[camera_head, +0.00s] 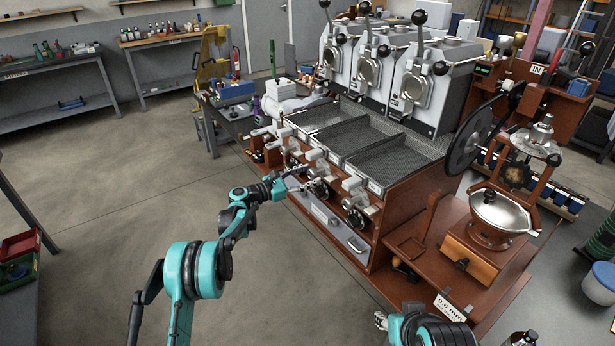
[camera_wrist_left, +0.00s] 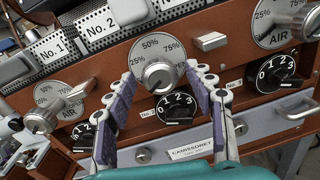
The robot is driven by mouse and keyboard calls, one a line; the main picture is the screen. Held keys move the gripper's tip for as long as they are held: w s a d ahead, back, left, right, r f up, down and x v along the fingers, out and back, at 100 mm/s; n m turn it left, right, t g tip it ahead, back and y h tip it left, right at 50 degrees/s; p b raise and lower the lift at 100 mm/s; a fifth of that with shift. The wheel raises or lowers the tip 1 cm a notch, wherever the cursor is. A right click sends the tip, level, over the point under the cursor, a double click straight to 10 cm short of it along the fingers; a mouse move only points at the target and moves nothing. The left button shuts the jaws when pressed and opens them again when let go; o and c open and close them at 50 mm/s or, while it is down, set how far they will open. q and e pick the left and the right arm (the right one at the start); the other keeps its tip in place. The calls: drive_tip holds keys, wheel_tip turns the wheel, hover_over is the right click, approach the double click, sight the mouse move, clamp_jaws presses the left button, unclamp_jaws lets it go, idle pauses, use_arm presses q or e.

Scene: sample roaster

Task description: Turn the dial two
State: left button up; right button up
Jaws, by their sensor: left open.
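The dial of No. 2 (camera_wrist_left: 176,108) is a black round knob with white 1, 2, 3 marks, on the wooden front panel in the left wrist view. It sits below a silver knob on a round percent scale (camera_wrist_left: 158,76). My left gripper (camera_wrist_left: 161,78) is open, its purple-padded fingers on either side of the dial and the silver knob. I cannot tell whether a finger touches either. In the head view the left gripper (camera_head: 298,180) is at the roaster's front, beside the middle black dial (camera_head: 318,188). Part of my right arm (camera_head: 432,330) shows at the bottom; its jaws are unclear.
Similar dials stand at both sides: No. 1 (camera_wrist_left: 84,135) at left, No. 3 (camera_wrist_left: 275,74) at right. Another air scale (camera_wrist_left: 288,20) and a drawer labelled Camissoret (camera_wrist_left: 190,149) are close. A grinder (camera_head: 498,215) stands at right. The floor at left is open.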

use_arm(q)
drive_tip(key=shift+a, duration=0.1)
drive_tip(key=v, duration=1.2)
drive_tip(key=s+d+r+m+g+y, duration=0.15)
drive_tip(key=s+r+m+y, duration=0.3)
drive_tip(key=s, duration=0.55)
drive_tip(key=s+d+r+m+g+y, duration=0.1)
drive_tip(key=s+d+r+m+y, duration=0.15)
drive_tip(key=s+m, duration=0.55)
drive_tip(key=s+a+f+m+y, duration=0.2)
drive_tip(key=s+a+m, duration=0.1)
drive_tip(key=s, duration=0.5)
drive_tip(key=s+a+f+m+y, duration=0.2)
drive_tip(key=s+a+m+y, duration=0.1)
drive_tip(key=s, duration=0.6)
drive_tip(key=s+a+f+m+y, duration=0.2)
drive_tip(key=s+a+m+y, duration=0.1)
drive_tip(key=s, duration=0.6)
drive_tip(key=shift+a+f+m, duration=0.2)
drive_tip(key=shift+a+m, duration=0.3)
drive_tip(key=shift+m, duration=0.15)
